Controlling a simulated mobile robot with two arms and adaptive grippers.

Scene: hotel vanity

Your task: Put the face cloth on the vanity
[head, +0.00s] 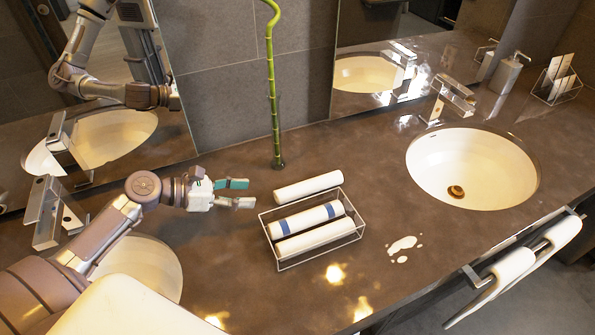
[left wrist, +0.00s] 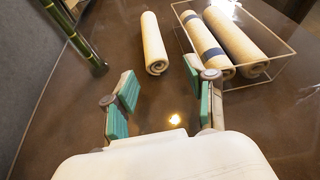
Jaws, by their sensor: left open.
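A plain white rolled cloth (head: 308,187) lies on the dark vanity top (head: 350,285), just behind a wire basket (head: 345,241). It also shows in the left wrist view (left wrist: 154,45), apart from the fingers. The basket holds a white roll with blue stripes (head: 306,219) and a plain white roll (head: 315,239). I cannot tell which roll is the face cloth. My left gripper (head: 243,193) is open and empty, a little left of the loose roll, its fingers pointing towards it. In the left wrist view the gripper (left wrist: 160,82) has nothing between its fingers. My right gripper is out of view.
A green bamboo stem (head: 272,100) stands behind my left gripper. A sink (head: 472,168) with a tap (head: 452,97) is at the right. A white puddle (head: 402,247) lies right of the basket. Towels (head: 513,268) hang on a front rail. The counter before the basket is clear.

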